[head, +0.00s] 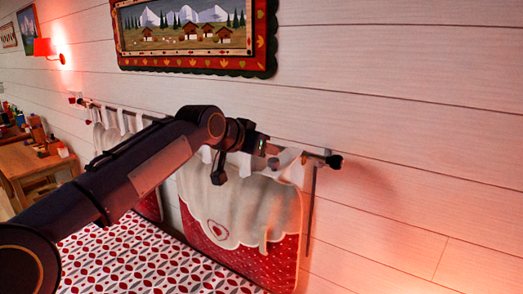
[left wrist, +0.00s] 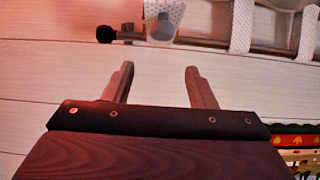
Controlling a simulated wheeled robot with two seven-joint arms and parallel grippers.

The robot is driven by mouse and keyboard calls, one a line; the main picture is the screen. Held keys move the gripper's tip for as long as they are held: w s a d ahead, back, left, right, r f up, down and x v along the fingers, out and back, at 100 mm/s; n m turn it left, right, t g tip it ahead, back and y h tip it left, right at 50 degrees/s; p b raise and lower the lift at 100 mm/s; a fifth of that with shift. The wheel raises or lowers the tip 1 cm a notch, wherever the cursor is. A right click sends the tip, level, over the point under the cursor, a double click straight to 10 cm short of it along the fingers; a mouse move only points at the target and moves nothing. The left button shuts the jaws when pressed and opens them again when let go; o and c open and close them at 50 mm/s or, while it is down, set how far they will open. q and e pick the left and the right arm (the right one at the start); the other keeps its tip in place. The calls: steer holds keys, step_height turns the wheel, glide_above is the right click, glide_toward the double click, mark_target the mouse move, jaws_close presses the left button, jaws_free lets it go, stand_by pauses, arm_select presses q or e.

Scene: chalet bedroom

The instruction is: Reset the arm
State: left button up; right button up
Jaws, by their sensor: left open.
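My left arm reaches in from the lower left of the head view, up to the wall above the bed. My left gripper (head: 268,155) is near the right end of the curtain-like rail (head: 312,155) that holds the hanging headboard cushions. In the left wrist view my left gripper (left wrist: 160,84) is open, with its two fingers apart and only pale wall boards showing between them. The rail (left wrist: 200,43) and its black end knob (left wrist: 105,34) lie beyond the fingertips there. Whether a finger touches the rail or cloth I cannot tell. My right gripper is in neither view.
A red and white cushion (head: 272,262) with a cream scalloped cover hangs from the rail. The patterned bed (head: 130,260) lies below. A framed chalet picture (head: 190,35) hangs above, a red lamp (head: 44,47) at left. A wooden desk (head: 30,160) stands far left. The right-hand wall is bare.

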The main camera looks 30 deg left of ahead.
arm_select(q)
steer(key=s+d+f+n+g+h, duration=0.1)
steer(key=s+d+f+g, duration=0.2)
steer(key=s+f, duration=1.1)
steer(key=s+d+f+n+g+h+b, duration=0.1)
steer(key=s+d+f, duration=0.4)
steer(key=s+f, duration=0.8)
steer(key=s+n+g, duration=0.1)
steer(key=s+g, duration=0.1)
steer(key=s, duration=0.4)
steer(key=shift+s+d+f, duration=0.15)
steer(key=shift+d+f, duration=0.2)
steer(key=shift+f, duration=0.05)
